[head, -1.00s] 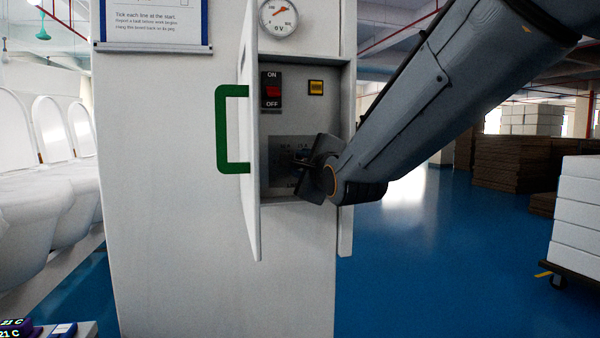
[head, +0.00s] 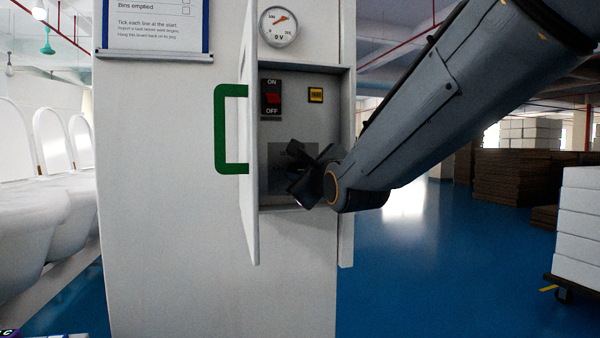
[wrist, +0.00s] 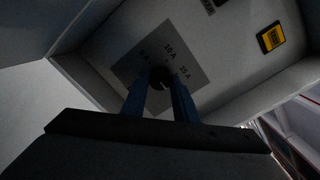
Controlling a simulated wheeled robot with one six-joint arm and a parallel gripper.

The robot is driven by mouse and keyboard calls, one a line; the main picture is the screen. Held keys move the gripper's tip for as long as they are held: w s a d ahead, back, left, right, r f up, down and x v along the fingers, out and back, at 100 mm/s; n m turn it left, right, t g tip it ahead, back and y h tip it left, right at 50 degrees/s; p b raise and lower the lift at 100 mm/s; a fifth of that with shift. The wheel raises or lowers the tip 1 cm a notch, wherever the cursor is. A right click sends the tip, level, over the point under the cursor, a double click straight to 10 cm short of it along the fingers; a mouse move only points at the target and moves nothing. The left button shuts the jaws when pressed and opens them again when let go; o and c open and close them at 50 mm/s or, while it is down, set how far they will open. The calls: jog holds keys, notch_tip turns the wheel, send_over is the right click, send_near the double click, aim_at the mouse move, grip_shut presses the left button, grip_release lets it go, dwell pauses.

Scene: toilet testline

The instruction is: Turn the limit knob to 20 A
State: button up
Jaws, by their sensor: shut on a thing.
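The limit knob (wrist: 160,74) is a small dark round knob on a grey plate (wrist: 126,70) inside the open cabinet. My gripper (wrist: 158,92) is shut on it, with one blue finger on each side, in the wrist view. Labels around the knob include 10 A and what looks like 15 A; another at left is partly hidden. The knob's pointer is too dark to read, and I cannot see a 20 A mark.
A cabinet door (head: 250,160) with a green handle (head: 220,130) stands open at left. Above the plate are a red ON/OFF switch (head: 272,98), a yellow button (head: 316,95) and a dial gauge (head: 279,27). The recess walls are close around my gripper.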

jog(key=o, duration=1.1)
jog(key=shift+c, duration=0.2)
jog(key=v, duration=0.7)
jog(key=shift+s+d, duration=0.15)
jog(key=shift+s, duration=0.25)
